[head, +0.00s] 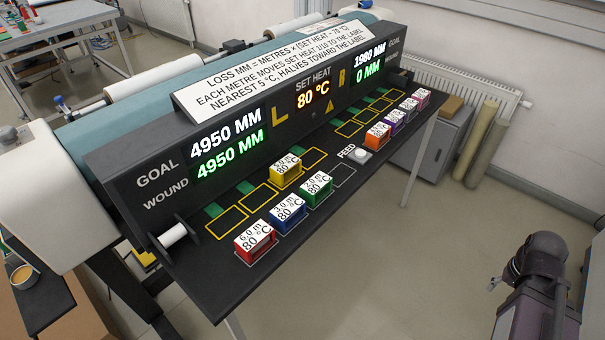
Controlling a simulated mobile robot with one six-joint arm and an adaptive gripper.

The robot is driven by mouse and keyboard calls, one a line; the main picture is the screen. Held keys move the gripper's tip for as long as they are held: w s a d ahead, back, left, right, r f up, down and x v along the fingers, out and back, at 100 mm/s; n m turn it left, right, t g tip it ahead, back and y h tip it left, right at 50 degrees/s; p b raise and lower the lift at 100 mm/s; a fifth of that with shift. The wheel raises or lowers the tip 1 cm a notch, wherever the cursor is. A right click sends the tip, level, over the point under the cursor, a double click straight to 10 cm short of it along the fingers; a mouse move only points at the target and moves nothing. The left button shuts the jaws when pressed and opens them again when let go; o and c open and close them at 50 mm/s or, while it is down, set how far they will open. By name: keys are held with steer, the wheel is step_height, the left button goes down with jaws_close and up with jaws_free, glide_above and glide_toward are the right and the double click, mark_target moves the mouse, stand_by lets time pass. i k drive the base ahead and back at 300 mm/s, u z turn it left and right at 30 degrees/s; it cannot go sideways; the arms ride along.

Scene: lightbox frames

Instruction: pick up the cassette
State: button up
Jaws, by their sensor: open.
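Several coloured cassettes with white labels stand on the dark shelf (300,250) of the machine. In the front left row are a red cassette (256,240), a blue cassette (288,215) and a green cassette (316,190). A yellow cassette (285,174) stands behind them in a yellow-outlined slot. The labels I can read say 80 °C.
Empty yellow-outlined slots (227,222) lie along the shelf, and one grey-outlined slot (342,175) is bare. A white FEED button (361,155) sits mid-shelf. The left display (229,145) reads 4950 MM twice; the right (369,63) reads 1980 and 0 MM. Floor in front is clear.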

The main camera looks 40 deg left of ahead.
mark_target(289, 168)
steer(key=z, duration=0.1)
steer(key=k, duration=1.5)
steer(key=u, duration=1.45)
steer(key=i, duration=0.95)
steer(key=z, duration=0.05)
